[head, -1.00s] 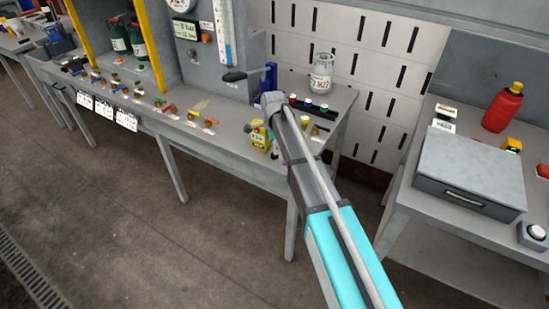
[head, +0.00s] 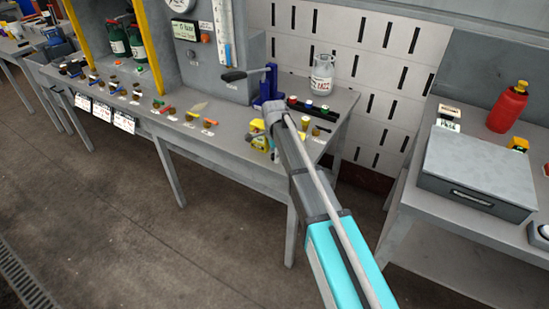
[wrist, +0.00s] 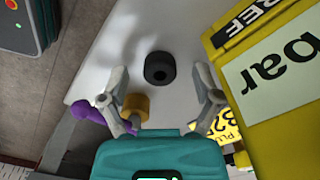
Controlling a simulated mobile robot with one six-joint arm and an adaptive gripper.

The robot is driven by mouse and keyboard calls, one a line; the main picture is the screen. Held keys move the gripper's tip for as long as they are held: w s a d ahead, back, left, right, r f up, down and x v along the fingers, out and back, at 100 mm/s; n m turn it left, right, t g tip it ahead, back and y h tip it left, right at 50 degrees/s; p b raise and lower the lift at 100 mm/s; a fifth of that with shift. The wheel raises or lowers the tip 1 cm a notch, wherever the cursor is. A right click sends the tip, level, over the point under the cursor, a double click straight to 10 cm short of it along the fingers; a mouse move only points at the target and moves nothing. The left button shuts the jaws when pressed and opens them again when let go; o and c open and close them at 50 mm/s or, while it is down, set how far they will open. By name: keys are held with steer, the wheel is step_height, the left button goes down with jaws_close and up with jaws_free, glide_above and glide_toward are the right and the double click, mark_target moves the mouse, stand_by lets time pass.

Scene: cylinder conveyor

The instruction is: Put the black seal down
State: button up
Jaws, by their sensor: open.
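The black seal (wrist: 160,68), a short dark ring with a hole in its top, stands on the pale grey bench surface (wrist: 118,45) in the wrist view. My gripper (wrist: 161,78) is open, with one finger on each side of the seal and a visible gap to both. Nothing is held between the fingers. In the head view the seal cannot be made out, and my arm largely hides the gripper over the right end of the bench.
In the wrist view, a yellow device (wrist: 255,75) marked REF stands close on the right. A brass-coloured piece (wrist: 135,106) and a purple item (wrist: 88,113) lie by the left finger. A white gas bottle (head: 322,75) stands farther back on the bench.

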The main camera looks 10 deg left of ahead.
steer(key=c, duration=0.9)
steer(key=shift+r, duration=0.2)
steer(key=shift+r+p, duration=0.75)
steer(key=shift+p, duration=0.2)
steer(key=s+d+r+p, duration=0.5)
steer(key=s+r+p, duration=0.6)
steer(key=s, duration=0.2)
steer(key=shift+d, duration=0.2)
